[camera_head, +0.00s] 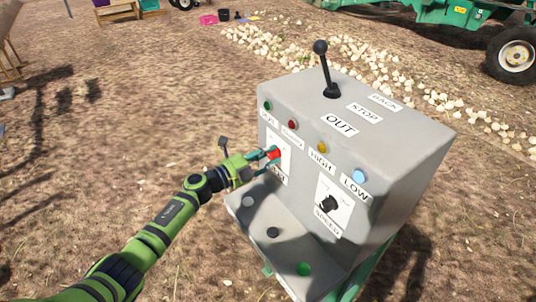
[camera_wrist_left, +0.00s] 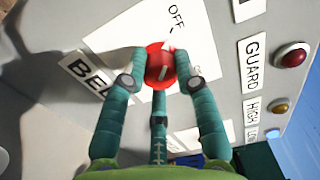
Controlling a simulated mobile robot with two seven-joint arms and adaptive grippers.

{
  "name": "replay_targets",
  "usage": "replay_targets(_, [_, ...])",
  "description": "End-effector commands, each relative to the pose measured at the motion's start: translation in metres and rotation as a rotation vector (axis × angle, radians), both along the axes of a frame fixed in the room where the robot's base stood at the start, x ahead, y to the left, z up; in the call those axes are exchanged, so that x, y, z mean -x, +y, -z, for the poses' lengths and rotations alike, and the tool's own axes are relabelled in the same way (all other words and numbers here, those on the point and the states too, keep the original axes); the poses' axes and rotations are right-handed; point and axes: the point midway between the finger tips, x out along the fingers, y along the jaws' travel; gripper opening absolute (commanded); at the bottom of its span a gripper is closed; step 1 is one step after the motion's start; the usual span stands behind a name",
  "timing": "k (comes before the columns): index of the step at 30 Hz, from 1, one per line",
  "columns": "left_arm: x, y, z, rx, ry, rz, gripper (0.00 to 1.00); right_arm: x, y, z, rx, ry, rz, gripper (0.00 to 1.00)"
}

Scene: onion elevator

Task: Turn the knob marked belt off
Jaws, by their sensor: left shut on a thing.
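The red belt knob (camera_wrist_left: 160,66) sits on a white plate (camera_wrist_left: 115,35) on the front of the grey control box (camera_head: 400,140). The plate shows the word OFF, and a label partly reading BEL (camera_wrist_left: 86,75) lies beside it. My left gripper (camera_wrist_left: 157,75) is shut on the red knob, with teal fingers on both sides of it. In the head view the left gripper (camera_head: 266,156) reaches the box's left front, and the red knob (camera_head: 274,153) shows at its fingertips. A pale mark on the knob's rim lies near the OFF lettering. My right gripper is not in view.
A black lever (camera_head: 325,70) stands on top of the box near the OUT label. A black speed knob (camera_head: 329,204) is on the front at right. Small coloured lamps and a lower ledge with round buttons, one green (camera_head: 304,269), are near the gripper.

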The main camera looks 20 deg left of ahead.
Motion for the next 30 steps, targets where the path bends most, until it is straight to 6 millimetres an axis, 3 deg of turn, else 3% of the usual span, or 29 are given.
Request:
replay_targets(12, [0.0, 0.0, 0.0, 0.008, 0.005, 0.001, 0.0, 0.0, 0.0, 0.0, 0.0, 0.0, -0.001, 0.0])
replay_targets(13, [0.0, 0.0, 0.0, 0.008, 0.005, 0.001, 0.38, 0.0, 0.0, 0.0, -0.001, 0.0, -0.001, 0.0])
replay_targets(14, [0.0, 0.0, 0.0, 0.008, 0.005, 0.001, 0.5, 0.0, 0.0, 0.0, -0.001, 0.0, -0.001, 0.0])
replay_targets(15, [0.0, 0.0, 0.0, 0.008, 0.005, 0.0, 0.54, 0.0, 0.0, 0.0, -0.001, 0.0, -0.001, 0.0])
replay_targets(25, [0.001, 0.001, 0.0, 0.006, 0.004, 0.0, 0.54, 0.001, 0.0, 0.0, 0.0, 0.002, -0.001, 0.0])
replay_targets(30, [0.015, 0.013, 0.001, 0.004, 0.006, -0.002, 0.54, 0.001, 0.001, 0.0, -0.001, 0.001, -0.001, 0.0])
